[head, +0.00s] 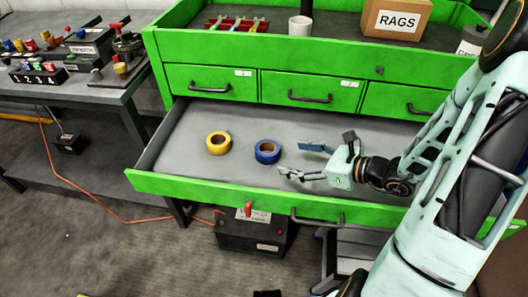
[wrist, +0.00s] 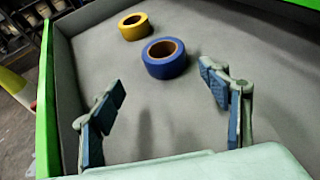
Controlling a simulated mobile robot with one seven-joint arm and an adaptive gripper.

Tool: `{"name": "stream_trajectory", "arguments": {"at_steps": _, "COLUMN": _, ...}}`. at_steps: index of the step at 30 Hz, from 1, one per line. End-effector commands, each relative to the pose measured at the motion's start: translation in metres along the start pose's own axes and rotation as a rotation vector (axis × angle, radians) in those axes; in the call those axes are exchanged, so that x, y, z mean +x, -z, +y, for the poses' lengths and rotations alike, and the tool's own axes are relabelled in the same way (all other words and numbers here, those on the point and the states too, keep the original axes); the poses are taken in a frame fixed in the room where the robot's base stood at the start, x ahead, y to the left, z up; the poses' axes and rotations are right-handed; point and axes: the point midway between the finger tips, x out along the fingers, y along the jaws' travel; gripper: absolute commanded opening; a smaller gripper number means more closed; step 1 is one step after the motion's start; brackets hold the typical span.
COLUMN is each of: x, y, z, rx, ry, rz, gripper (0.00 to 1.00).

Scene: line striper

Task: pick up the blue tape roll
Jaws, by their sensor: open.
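The blue tape roll (head: 267,152) lies flat on the grey floor of the open drawer (head: 340,135), with its hole facing up. In the wrist view the blue tape roll (wrist: 165,70) is ahead of my gripper, beyond the fingertips and between their lines. My gripper (head: 300,160) is inside the drawer space, to the right of the roll, apart from it. Its two fingers are spread with nothing between them, as the wrist view of my gripper (wrist: 162,95) also shows. Nothing hides the roll.
A yellow tape roll (head: 218,143) lies left of the blue one. The green drawer front (head: 250,193) and side walls border the space. Closed small drawers (head: 310,91) are above. A RAGS box (head: 397,18) stands on the bench top. The drawer floor around the rolls is clear.

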Motion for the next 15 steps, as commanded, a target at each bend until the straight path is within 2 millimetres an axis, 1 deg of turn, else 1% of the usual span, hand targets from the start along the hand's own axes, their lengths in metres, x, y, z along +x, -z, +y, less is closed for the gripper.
{"name": "stream_trajectory", "arguments": {"at_steps": 2, "x": 0.005, "y": 0.001, "z": 0.000, "rx": 0.017, "ry": 0.008, "rz": -0.010, "gripper": 0.70}}
{"name": "stream_trajectory", "arguments": {"at_steps": 9, "x": 0.042, "y": 0.000, "z": -0.001, "rx": 0.020, "ry": 0.008, "rz": -0.011, "gripper": 0.70}}
{"name": "stream_trajectory", "arguments": {"at_steps": 12, "x": 0.052, "y": 0.000, "z": -0.001, "rx": 0.019, "ry": 0.009, "rz": -0.010, "gripper": 0.70}}
{"name": "stream_trajectory", "arguments": {"at_steps": 15, "x": 0.058, "y": -0.001, "z": -0.002, "rx": 0.018, "ry": 0.009, "rz": -0.010, "gripper": 0.70}}
